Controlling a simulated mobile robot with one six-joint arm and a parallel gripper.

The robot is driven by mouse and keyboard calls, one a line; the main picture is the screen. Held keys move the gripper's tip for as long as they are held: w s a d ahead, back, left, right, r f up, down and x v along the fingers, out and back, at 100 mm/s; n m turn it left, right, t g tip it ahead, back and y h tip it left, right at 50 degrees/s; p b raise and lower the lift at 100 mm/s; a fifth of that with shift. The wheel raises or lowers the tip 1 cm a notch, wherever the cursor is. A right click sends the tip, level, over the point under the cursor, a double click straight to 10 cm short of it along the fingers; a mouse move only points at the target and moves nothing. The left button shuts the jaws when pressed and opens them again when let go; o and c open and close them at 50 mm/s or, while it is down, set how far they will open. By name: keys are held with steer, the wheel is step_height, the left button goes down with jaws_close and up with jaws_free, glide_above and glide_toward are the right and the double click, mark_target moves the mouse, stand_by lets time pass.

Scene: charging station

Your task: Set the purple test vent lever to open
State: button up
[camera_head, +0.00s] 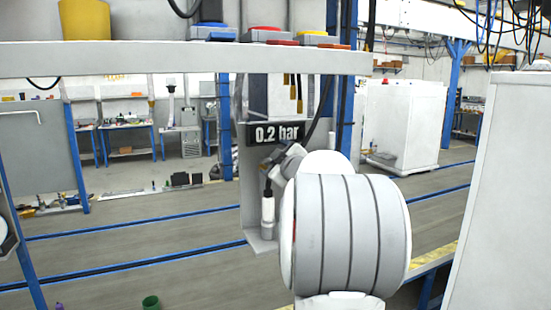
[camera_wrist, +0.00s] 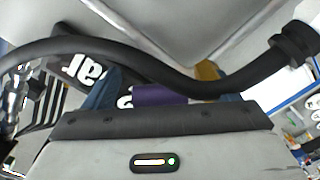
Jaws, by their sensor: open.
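A purple piece (camera_wrist: 160,95), which looks like the test vent lever, shows in the wrist view just beyond the front edge of my gripper (camera_wrist: 170,90). It lies between my two dark blue fingers, which are apart. I cannot tell whether either finger touches it. Its lower part is hidden by the gripper body, so its setting cannot be read. In the head view my arm hides the lever, and my gripper is mostly hidden in front of the grey panel (camera_head: 256,215). A black display reading "0.2 bar" (camera_head: 277,133) is just above it.
A black hose (camera_wrist: 180,75) crosses close in front of my gripper in the wrist view. In the head view a shelf (camera_head: 180,60) carries coloured buttons and a yellow container (camera_head: 85,20). A white cabinet (camera_head: 500,200) stands at the right. A green cup-like object (camera_head: 150,302) is low at left.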

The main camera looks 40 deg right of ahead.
steer(key=s+a+b, duration=0.1)
steer(key=s, duration=0.6)
steer(key=shift+s+a, duration=0.3)
